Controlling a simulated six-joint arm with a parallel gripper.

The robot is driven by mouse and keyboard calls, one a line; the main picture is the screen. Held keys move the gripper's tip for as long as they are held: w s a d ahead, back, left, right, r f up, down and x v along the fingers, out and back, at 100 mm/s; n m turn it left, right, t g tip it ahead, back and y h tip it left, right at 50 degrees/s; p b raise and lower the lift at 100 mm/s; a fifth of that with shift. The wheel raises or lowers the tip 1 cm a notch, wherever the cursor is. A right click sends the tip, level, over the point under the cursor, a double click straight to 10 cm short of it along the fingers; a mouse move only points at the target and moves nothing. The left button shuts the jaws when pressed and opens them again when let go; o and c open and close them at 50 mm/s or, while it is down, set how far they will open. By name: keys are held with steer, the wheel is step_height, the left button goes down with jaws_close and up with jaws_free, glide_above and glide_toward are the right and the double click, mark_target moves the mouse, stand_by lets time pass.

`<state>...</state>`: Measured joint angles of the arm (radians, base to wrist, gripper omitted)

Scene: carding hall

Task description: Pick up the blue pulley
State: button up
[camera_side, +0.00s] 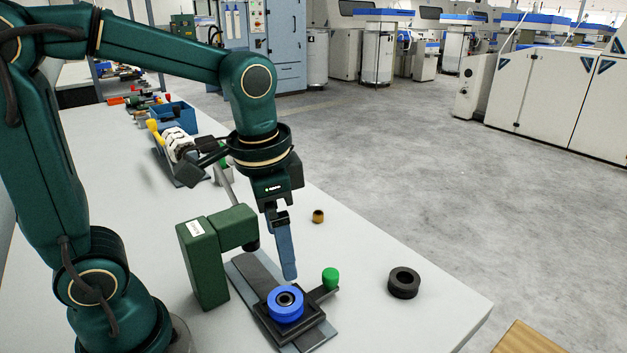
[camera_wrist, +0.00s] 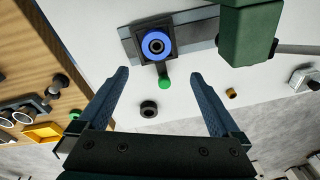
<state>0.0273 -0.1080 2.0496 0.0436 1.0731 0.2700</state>
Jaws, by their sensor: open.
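The blue pulley (camera_side: 285,304) is a thick ring with a dark centre. It sits on a square black block on the base plate of a green bench press. In the wrist view the blue pulley (camera_wrist: 157,45) shows at the top, ahead of and between my fingers. My gripper (camera_side: 288,277) is above and just behind the pulley in the side view, pointing down, with nothing in it. In the wrist view my gripper (camera_wrist: 158,73) has its two fingers wide apart. No contact with the pulley shows.
The green press (camera_side: 205,262) stands close left of my gripper. A green-knobbed lever (camera_side: 330,278) sticks out beside the pulley. A black ring (camera_side: 404,283) and a small brown bush (camera_side: 318,216) lie on the table to the right. A blue bin (camera_side: 175,117) stands farther back.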

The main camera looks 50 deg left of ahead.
mark_target(286, 298)
steer(key=f+g, duration=0.1)
steer(key=w+f+g, duration=0.1)
steer(key=f, duration=0.3)
steer(key=shift+w+d+f+m+g, duration=0.1)
steer(key=shift+w+d+m+g, duration=0.05)
steer(key=shift+w+m+g, duration=0.2)
steer(key=shift+s+f+g, duration=0.25)
steer(key=shift+f, duration=0.35)
steer(key=shift+s+f, duration=0.15)
steer(key=shift+f, duration=1.05)
steer(key=shift+s+f, duration=0.15)
steer(key=shift+f, duration=1)
steer(key=shift+c, duration=0.3)
jaws_close()
